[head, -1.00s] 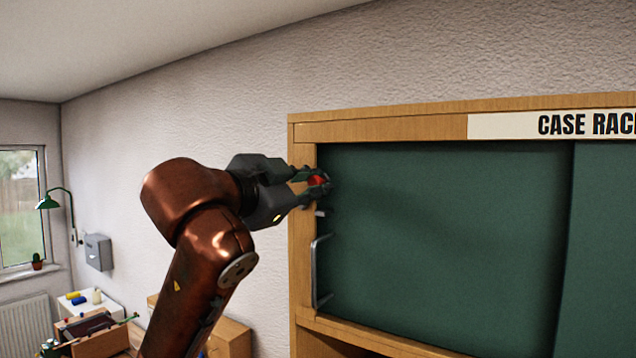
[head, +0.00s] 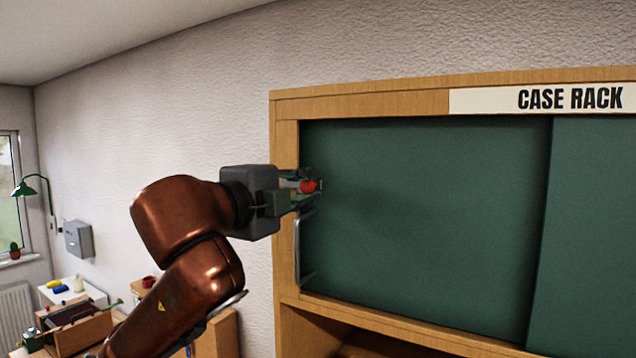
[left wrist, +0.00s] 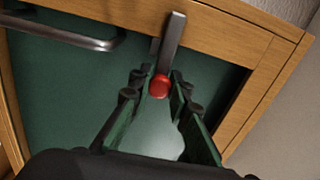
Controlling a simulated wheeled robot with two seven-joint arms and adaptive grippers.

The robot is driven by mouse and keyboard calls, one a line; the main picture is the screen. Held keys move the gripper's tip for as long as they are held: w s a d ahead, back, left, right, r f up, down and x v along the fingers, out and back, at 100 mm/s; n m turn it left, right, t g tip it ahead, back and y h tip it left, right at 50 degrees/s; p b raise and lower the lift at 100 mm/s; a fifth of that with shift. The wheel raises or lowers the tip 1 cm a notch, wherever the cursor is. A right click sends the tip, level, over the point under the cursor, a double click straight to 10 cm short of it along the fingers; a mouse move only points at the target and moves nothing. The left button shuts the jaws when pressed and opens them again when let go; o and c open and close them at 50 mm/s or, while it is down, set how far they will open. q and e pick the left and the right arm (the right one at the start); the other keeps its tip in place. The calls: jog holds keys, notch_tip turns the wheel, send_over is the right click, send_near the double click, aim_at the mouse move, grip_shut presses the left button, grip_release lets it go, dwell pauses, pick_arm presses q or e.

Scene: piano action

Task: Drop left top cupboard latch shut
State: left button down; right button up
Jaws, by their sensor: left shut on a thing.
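The latch shows as a grey metal bar (left wrist: 174,38) with a red knob (left wrist: 160,87) in the left wrist view, at the left edge of the green cupboard door (head: 430,220). The red knob is also in the head view (head: 308,187). My left gripper (head: 312,187) has its fingers on both sides of the red knob and is shut on it. In the left wrist view the bar runs from the knob onto the wooden frame. My right gripper is in neither view.
A metal handle (head: 303,250) stands out from the door just below the latch. The wooden frame (head: 285,200) borders the door at left. A second green panel (head: 590,240) is at right. A cluttered bench is at lower left.

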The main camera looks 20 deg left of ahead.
pick_arm(q)
jog(key=shift+d+f, duration=0.1)
jog(key=shift+f, duration=0.1)
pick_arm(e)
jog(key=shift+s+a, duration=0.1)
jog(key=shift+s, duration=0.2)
pick_arm(q)
jog(key=shift+m, duration=0.3)
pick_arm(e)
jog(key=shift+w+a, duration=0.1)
pick_arm(q)
jog(key=c, duration=2.2)
grip_release()
jog(key=o, duration=0.4)
jog(key=shift+s, duration=0.15)
jog(key=v, duration=1.2)
